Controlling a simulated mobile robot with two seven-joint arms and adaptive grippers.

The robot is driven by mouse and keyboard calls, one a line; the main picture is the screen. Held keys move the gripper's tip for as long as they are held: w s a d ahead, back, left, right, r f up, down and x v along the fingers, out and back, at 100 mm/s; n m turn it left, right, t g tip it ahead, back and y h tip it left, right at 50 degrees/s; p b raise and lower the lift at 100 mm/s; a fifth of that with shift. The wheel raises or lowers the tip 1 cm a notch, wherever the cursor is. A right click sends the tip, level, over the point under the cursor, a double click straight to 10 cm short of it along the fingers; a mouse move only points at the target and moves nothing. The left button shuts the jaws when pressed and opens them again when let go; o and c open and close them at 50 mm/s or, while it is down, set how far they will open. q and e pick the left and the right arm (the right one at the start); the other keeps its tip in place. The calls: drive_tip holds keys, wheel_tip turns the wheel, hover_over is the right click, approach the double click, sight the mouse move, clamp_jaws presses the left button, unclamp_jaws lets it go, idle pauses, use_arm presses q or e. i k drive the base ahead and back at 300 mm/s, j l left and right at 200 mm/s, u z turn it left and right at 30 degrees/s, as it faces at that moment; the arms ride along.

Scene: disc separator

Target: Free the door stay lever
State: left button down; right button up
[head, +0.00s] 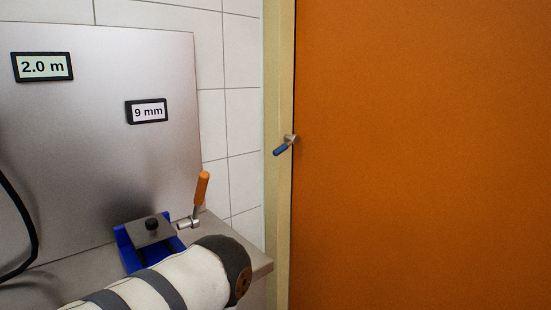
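A small lever with a blue grip (281,149) sits on a metal pivot at the left edge of the orange door (420,150). Its grip slants down and to the left, over the gap and the tan door frame (278,60). The door looks closed against the frame. Neither of my grippers shows in the head view. A white, grey-banded arm link of mine reaches in from the lower left, well below the lever, and nothing of mine touches the lever.
A steel counter (255,257) stands left of the door. On it is a blue device (130,253) with a metal plate, black knob and upright orange-handled lever (201,187). A steel panel (95,120) behind carries labels "2.0 m" (42,66) and "9 mm" (147,111). A black cable (25,220) hangs left.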

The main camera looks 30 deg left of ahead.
sight(294, 139)
drive_tip(key=i+l+u, duration=0.15)
drive_tip(key=u, duration=0.25)
drive_tip(key=i+l+u, duration=0.1)
drive_tip(key=l+u, duration=0.3)
drive_tip(key=i+l+u, duration=0.1)
drive_tip(key=l+u, duration=0.3)
drive_tip(key=j, duration=0.1)
